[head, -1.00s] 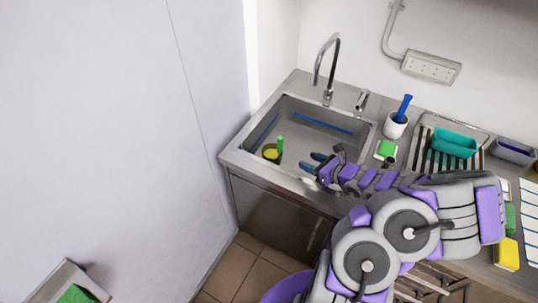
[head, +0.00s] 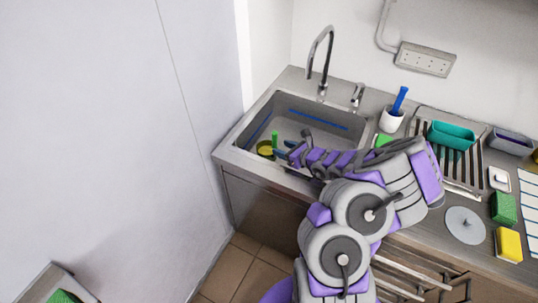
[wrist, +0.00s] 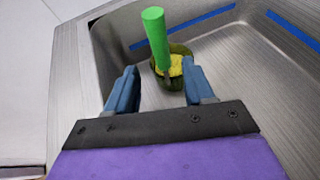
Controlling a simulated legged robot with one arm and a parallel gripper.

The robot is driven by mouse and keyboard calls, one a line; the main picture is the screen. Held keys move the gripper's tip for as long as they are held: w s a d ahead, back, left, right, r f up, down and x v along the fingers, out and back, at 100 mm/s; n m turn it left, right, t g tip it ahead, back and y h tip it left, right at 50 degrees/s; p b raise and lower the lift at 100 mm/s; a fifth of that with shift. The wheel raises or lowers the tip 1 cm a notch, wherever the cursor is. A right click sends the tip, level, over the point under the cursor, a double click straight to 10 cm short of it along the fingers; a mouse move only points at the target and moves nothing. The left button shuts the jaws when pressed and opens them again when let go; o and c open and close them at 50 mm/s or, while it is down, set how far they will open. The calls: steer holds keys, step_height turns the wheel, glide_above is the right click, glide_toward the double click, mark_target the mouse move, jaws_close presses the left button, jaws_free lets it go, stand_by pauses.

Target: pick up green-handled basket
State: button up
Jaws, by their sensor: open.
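The green-handled basket (head: 265,149) sits in the left part of the steel sink (head: 350,119). It is a small round dark basket with yellow inside, and its green handle stands upright. In the wrist view the basket (wrist: 172,76) lies beyond the gap between my fingers, with its green handle (wrist: 156,36) rising in line with that gap. My gripper (wrist: 158,84) is open and empty. In the head view my gripper (head: 283,151) reaches over the sink just right of the basket. The basket's lower part is partly hidden by the sink's front rim in the head view.
A tap (head: 321,64) stands behind the sink. A white cup with a blue brush (head: 393,116), a teal tub (head: 451,135) on a rack, and green and yellow sponges (head: 508,245) are on the counter to the right. A wall (head: 90,140) closes off the left.

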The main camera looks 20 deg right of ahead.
mark_target(275, 143)
steer(key=shift+w+a+f, duration=0.15)
steer(key=shift+w+a, duration=0.05)
steer(key=shift+w, duration=0.15)
steer(key=x, duration=0.1)
steer(key=b+x, duration=0.1)
steer(key=x, duration=0.1)
steer(key=b+x, duration=0.1)
steer(key=shift+w+d, duration=0.2)
steer(key=shift+w, duration=0.05)
steer(key=shift+w+a, duration=0.1)
steer(key=shift+w, duration=0.25)
jaws_close()
